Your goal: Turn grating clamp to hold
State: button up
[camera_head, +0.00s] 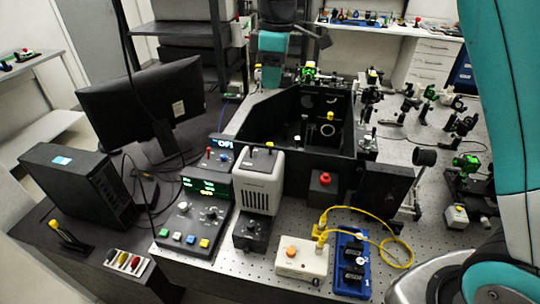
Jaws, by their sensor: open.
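The open black spectrometer housing (263,118) stands at the centre of the bench. Inside it, a small post with a yellow top (330,117) stands near the right side, and small pale parts are near the middle. I cannot tell which of these parts is the grating clamp, nor how it is turned.
A monitor (145,105) and a black computer (80,185) stand left. A control box (205,195), grey unit (258,180), white box with orange button (302,258) and blue tray (350,235) fill the front. Yellow cable (385,222) loops there. Optics mounts (428,95) stand right.

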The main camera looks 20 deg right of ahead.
jog(key=n+b, duration=0.2)
send_over(270, 144)
notch_tip(270, 144, down, 7)
jog(key=f, duration=0.1)
jog(key=shift+h, duration=0.4)
notch_tip(270, 144, down, 17)
jog(key=p, duration=0.6)
jog(key=shift+r, duration=0.1)
grip_shut()
